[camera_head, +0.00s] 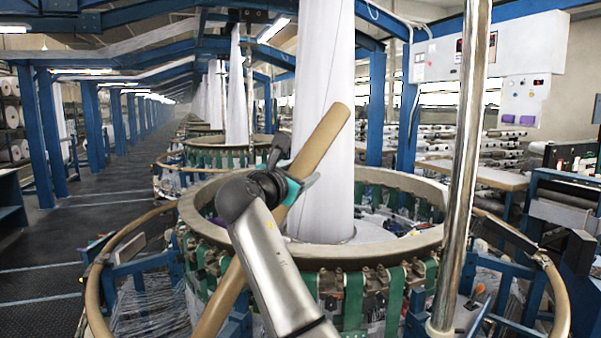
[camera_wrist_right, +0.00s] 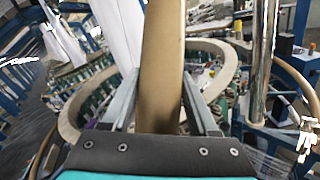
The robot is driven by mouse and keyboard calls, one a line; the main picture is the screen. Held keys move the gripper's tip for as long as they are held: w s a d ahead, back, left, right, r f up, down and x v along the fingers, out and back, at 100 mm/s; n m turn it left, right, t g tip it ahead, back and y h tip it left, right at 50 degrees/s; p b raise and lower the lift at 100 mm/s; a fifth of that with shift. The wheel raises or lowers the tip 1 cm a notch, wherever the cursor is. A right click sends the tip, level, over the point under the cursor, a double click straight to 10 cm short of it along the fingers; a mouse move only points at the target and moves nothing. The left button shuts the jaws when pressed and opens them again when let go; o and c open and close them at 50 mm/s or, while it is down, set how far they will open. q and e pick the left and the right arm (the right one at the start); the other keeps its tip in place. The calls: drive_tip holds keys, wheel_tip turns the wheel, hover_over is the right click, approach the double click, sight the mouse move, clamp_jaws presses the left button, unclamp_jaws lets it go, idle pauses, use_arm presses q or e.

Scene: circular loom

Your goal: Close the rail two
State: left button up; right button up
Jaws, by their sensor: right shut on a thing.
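A brown rail (camera_head: 325,135), which appears to be rail two, slants across the head view from upper right to the bottom edge. Its upper end is free in front of the white fabric column, and its lower end leaves the picture. My right gripper (camera_head: 297,185) is shut around its middle. In the right wrist view the rail (camera_wrist_right: 163,50) stands upright between the two fingers of the gripper (camera_wrist_right: 162,100). Two curved brown rail parts, one at left (camera_head: 95,285) and one at right (camera_head: 553,280), stand around the loom with a gap at the front. My left gripper is not in view.
The round loom ring (camera_head: 400,245) with green straps lies behind the held rail. A shiny metal post (camera_head: 465,170) stands upright to the right of my arm. The white fabric column (camera_head: 322,70) rises from the ring. Dark floor (camera_head: 60,250) is open at left.

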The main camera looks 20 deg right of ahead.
drive_tip(key=shift+f, duration=0.1)
clamp_jaws()
drive_tip(key=s+d+f+m+b, duration=0.3)
drive_tip(key=s+d+f, duration=0.6)
drive_tip(key=f, duration=0.3)
drive_tip(key=s+d+f+m+b, duration=0.4)
drive_tip(key=s+d+f+b, duration=0.1)
drive_tip(key=s+d+f, duration=0.4)
wheel_tip(320, 180, down, 4)
drive_tip(key=shift+d+f+b, duration=0.1)
drive_tip(key=shift+d+b, duration=0.2)
drive_tip(key=shift+d, duration=0.9)
drive_tip(key=o, duration=1.4)
unclamp_jaws()
drive_tip(key=shift+p+v, duration=1.5)
drive_tip(key=shift+v, duration=6.2)
